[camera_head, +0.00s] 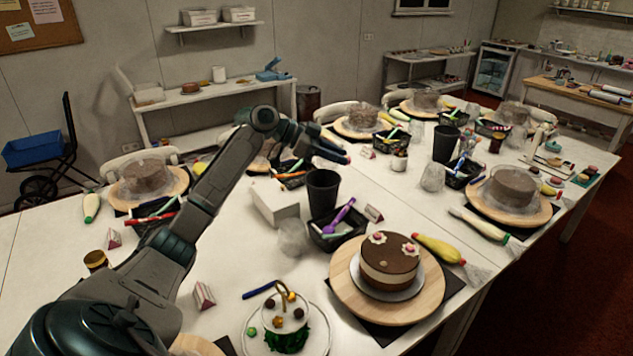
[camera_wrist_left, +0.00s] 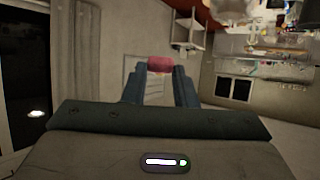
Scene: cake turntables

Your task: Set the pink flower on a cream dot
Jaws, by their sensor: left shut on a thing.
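My left gripper (camera_head: 346,157) is held in the air above the middle of the table, beyond the near cake. In the left wrist view its fingers (camera_wrist_left: 160,88) are shut on a small pink piece (camera_wrist_left: 160,64), which looks like the pink flower seen edge-on. The brown and cream cake (camera_head: 388,258) stands on a round wooden turntable (camera_head: 345,290) at the near right. Its top carries two pale pieces with pink on them, one at the left (camera_head: 378,237) and one at the right (camera_head: 410,248). My right gripper is not in view.
A black cup (camera_head: 322,190), a black tray of tools (camera_head: 338,228) and a white box (camera_head: 274,201) stand behind. A yellow piping bag (camera_head: 440,249) lies right of the cake. Several wrapped cakes stand farther off.

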